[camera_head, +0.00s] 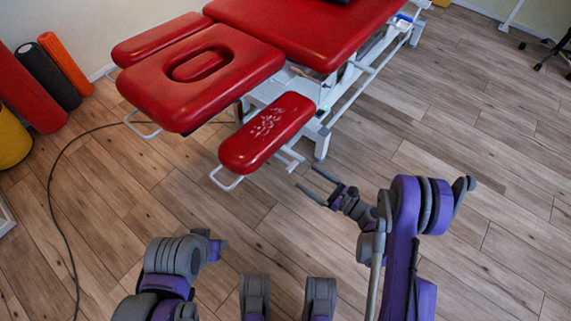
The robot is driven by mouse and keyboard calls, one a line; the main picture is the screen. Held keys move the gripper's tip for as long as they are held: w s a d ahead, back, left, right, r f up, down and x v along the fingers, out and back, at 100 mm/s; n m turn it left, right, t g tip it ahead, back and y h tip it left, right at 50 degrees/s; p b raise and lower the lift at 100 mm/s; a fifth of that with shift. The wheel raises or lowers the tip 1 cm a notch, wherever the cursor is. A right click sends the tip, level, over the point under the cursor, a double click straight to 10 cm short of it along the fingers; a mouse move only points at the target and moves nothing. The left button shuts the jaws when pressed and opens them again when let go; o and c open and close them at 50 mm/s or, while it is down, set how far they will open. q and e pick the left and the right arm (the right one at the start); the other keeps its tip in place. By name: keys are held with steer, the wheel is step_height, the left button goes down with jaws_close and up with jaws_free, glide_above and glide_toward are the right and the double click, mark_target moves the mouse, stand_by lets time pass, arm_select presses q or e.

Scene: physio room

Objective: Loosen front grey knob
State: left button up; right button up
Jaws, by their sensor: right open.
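The red padded treatment table (310,28) stands at the top, on a white metal frame. Its head section (183,90) has an oval face hole, and a near red armrest pad (266,133) with a pale floral print sits lower, with a white bar handle below it. I cannot make out a grey knob; it is too small or hidden under the pads. My right gripper (307,178) is open and empty, its two dark fingers pointing left towards the near armrest, apart from it in the picture. Of my left arm only grey and purple links show at the bottom; its gripper does not show.
A dark cable (60,220) runs across the wooden floor on the left. Red, black and orange foam rolls (65,62) lean at the left wall. A dark wheeled base (548,48) stands at the top right.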

mark_target(292, 167)
steer(key=b+x, duration=0.1)
steer(key=x, duration=0.9)
steer(key=shift+w+a+b, duration=0.1)
steer(key=shift+b, duration=0.3)
steer(key=shift+c, duration=0.3)
steer(key=c, duration=1.3)
